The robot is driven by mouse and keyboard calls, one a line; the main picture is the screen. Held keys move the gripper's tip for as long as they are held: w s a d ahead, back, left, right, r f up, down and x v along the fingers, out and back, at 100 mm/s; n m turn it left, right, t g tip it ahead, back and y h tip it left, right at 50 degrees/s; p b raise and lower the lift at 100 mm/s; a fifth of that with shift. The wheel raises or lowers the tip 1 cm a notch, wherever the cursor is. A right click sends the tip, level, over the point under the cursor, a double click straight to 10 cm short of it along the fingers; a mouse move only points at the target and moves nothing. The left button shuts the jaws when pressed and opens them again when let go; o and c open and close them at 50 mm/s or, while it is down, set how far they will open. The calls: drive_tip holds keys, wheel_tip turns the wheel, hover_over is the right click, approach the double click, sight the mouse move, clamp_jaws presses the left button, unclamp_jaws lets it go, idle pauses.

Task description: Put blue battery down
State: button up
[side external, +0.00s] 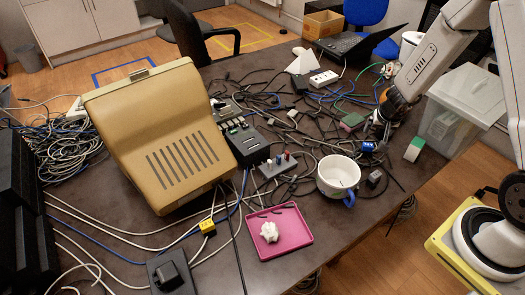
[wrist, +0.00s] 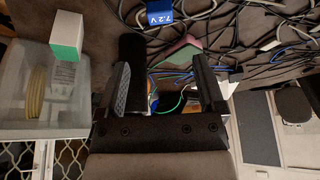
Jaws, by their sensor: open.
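The blue battery (side external: 371,146) lies on the dark table among cables, left of the green-and-white box. In the wrist view it shows at the top edge with "7.2 V" on its side (wrist: 172,14), cut off by the frame. My gripper (wrist: 162,72) is open, with both fingers apart and no battery between them. In the side view my gripper (side external: 379,122) is low over the table's right part, just above and right of the battery. Its fingertips are dark and small there, so the exact gap to the battery cannot be told.
A green-and-white box (side external: 414,149) and a clear plastic bin (side external: 456,118) are on the right. A white mug (side external: 338,177) and a pink tray (side external: 276,247) stand in front. A green-and-pink sponge (side external: 352,121) lies close by. Loose cables cover much of the table.

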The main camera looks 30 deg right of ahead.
drive_tip(key=shift+s+a+r, duration=0.15)
drive_tip(key=shift+r, duration=0.15)
drive_tip(key=shift+r, duration=0.1)
idle(0.5)
drive_tip(key=a+r+n+t+y, duration=0.1)
drive_tip(key=a+r+n, duration=0.15)
drive_tip(key=a, duration=0.25)
drive_tip(key=a+r+n+y, duration=0.2)
drive_tip(key=a+r, duration=0.2)
drive_tip(key=a, duration=0.2)
drive_tip(key=s+a+r+n+g, duration=0.1)
drive_tip(key=s+a+r+n, duration=0.3)
drive_tip(key=s+a, duration=0.4)
drive_tip(key=shift+s+a+r+g, duration=0.35)
drive_tip(key=shift+s+r, duration=0.15)
drive_tip(key=shift+s, duration=0.3)
